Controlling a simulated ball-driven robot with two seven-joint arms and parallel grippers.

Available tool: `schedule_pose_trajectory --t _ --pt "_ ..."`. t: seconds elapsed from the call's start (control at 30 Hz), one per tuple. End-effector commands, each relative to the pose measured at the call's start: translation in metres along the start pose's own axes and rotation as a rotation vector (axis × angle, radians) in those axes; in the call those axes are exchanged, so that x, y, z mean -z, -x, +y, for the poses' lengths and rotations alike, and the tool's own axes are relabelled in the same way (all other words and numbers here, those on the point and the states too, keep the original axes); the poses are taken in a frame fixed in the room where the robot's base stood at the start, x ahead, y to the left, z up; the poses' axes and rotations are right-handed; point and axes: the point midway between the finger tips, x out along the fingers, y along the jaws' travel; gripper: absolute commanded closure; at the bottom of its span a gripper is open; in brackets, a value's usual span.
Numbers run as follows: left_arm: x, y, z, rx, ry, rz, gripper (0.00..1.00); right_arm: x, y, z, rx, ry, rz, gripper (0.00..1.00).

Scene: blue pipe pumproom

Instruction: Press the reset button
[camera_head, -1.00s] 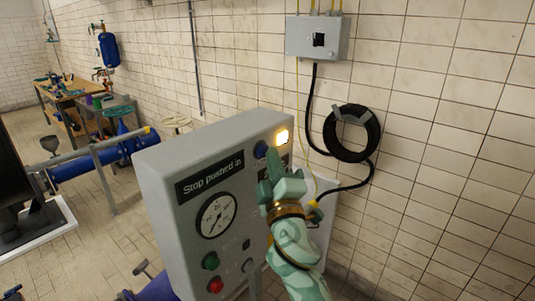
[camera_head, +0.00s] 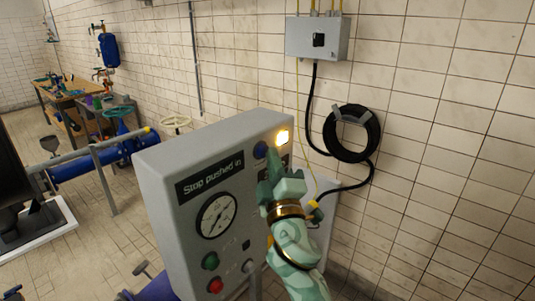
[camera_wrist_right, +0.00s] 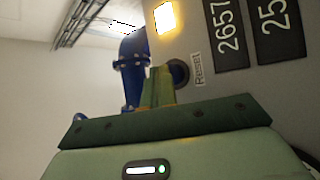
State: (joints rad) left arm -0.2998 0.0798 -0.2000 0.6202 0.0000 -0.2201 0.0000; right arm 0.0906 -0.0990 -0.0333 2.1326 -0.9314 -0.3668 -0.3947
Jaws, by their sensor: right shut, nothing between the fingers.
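The grey control box (camera_head: 160,165) stands in the middle of the head view, with a sign reading "Stop pushed in". The blue round reset button (camera_head: 260,149) is near the top right of its face. In the right wrist view the dark round reset button (camera_wrist_right: 179,73) sits beside a "RESET" label (camera_wrist_right: 198,68). My right gripper (camera_head: 272,153) is shut and empty, its fingertips just beside and below the button. In the wrist view the fingertips (camera_wrist_right: 160,76) overlap the button's edge region; I cannot tell whether they touch it. My left gripper is out of view.
A lit yellow lamp (camera_head: 282,137) is above right of the button. A gauge (camera_head: 216,215), a green button (camera_head: 210,261) and a red button (camera_head: 215,285) are lower on the face. A tiled wall with a coiled black hose (camera_head: 352,133) is behind.

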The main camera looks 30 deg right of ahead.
Motion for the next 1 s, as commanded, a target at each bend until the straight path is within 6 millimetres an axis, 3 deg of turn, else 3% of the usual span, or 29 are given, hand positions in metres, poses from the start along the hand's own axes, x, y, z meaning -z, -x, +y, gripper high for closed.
schedule_pose_trajectory --t 1.0 --pt "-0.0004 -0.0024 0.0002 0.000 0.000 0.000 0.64 0.0053 -0.0066 -0.0050 0.001 -0.001 0.001 1.00"
